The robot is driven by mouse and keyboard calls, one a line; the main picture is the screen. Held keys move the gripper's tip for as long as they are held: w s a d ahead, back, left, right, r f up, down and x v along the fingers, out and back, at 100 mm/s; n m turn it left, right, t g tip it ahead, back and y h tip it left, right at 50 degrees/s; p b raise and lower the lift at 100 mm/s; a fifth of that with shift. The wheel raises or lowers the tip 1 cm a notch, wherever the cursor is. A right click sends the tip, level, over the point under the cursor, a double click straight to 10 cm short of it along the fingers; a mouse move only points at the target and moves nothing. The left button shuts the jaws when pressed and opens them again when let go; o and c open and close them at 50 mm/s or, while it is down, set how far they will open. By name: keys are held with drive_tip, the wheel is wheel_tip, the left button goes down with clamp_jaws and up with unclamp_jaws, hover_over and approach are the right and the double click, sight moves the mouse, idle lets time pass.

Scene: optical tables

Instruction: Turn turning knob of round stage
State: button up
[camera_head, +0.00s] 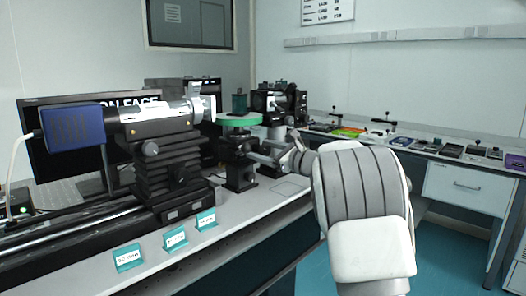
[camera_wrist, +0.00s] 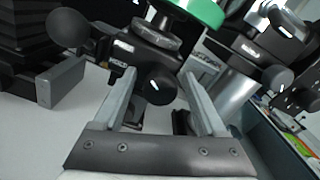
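The round stage (camera_head: 239,119) has a green disc top on a black post and stands on the bench in the middle of the head view. Its green edge also shows at the top of the wrist view (camera_wrist: 200,10). Its black turning knob (camera_wrist: 161,89) faces the wrist camera. My gripper (camera_wrist: 160,78) is open, with one finger left and one right of the knob. Gaps show between the knob and both fingers, and I cannot tell how deep the knob sits between them. In the head view my gripper (camera_head: 265,158) reaches the stage from the right, partly hidden by my arm.
A blue-ended camera tube on a black mount (camera_head: 165,160) stands left of the stage, with a monitor behind. Another black optical mount (camera_head: 278,101) stands behind it. Three small teal signs (camera_head: 176,238) line the bench's front edge. In the wrist view, a silver cylinder (camera_wrist: 225,95) is close to the right finger.

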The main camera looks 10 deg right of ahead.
clamp_jaws()
drive_tip(key=shift+m, duration=0.4)
